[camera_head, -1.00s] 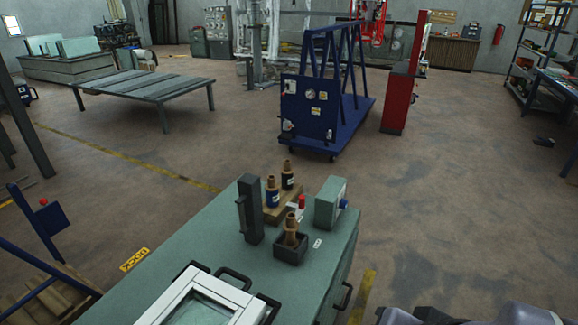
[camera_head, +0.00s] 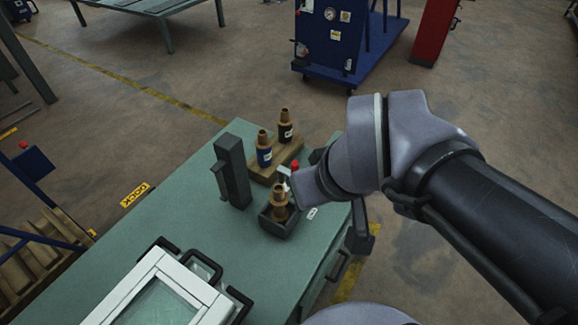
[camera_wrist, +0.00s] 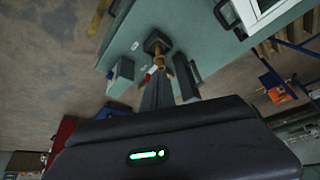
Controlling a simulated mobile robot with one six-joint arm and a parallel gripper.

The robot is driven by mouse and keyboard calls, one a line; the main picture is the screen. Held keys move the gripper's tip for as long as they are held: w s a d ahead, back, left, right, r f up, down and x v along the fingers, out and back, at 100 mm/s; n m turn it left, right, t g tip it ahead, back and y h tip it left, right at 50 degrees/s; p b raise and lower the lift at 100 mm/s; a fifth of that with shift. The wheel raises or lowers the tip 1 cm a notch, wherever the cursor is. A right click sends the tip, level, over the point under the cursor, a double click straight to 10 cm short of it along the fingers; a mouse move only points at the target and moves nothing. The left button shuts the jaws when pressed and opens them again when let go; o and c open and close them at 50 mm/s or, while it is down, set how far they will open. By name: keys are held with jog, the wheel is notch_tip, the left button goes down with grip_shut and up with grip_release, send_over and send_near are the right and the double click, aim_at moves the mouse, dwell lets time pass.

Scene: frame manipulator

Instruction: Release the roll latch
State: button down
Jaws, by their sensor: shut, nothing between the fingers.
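I cannot tell for sure which part is the roll latch. A dark grey upright post (camera_head: 233,172) with a lever-like bar on its left side stands on the green bench (camera_head: 175,205). It also shows in the wrist view (camera_wrist: 187,76). My gripper (camera_wrist: 157,84) is shut and empty, its dark fingers pointing toward the fittings on the bench. In the head view my wrist hides most or all of the fingers. A brown fitting (camera_head: 279,200) stands in a dark square socket (camera_head: 272,227). A red button (camera_head: 295,164) shows just left of my wrist.
Two brown-topped fittings, one blue (camera_head: 264,152) and one black (camera_head: 285,128), stand on a wooden block (camera_head: 262,172). A white-framed window (camera_head: 130,290) with black handles lies at the front. The wrist view shows a green box (camera_wrist: 122,74), hidden in the head view. A blue cart (camera_head: 330,60) stands behind.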

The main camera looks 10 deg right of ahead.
jog(key=w+f+n+g+h+p, duration=0.1)
jog(key=w+f+n, duration=0.5)
jog(key=w+n, duration=0.5)
jog(key=w+f+n+h, duration=0.2)
jog(key=w+f+n, duration=0.4)
jog(key=w+n, duration=0.4)
jog(key=n, duration=0.6)
jog(key=shift+w+f+n+g+p, duration=0.35)
jog(key=shift+n+g+p, duration=0.05)
jog(key=b+x, duration=0.5)
jog(key=x, duration=0.5)
jog(key=shift+d, duration=0.15)
jog(key=shift+d+r+p, duration=0.1)
jog(key=shift+r+p, duration=0.05)
jog(key=shift+p, duration=0.15)
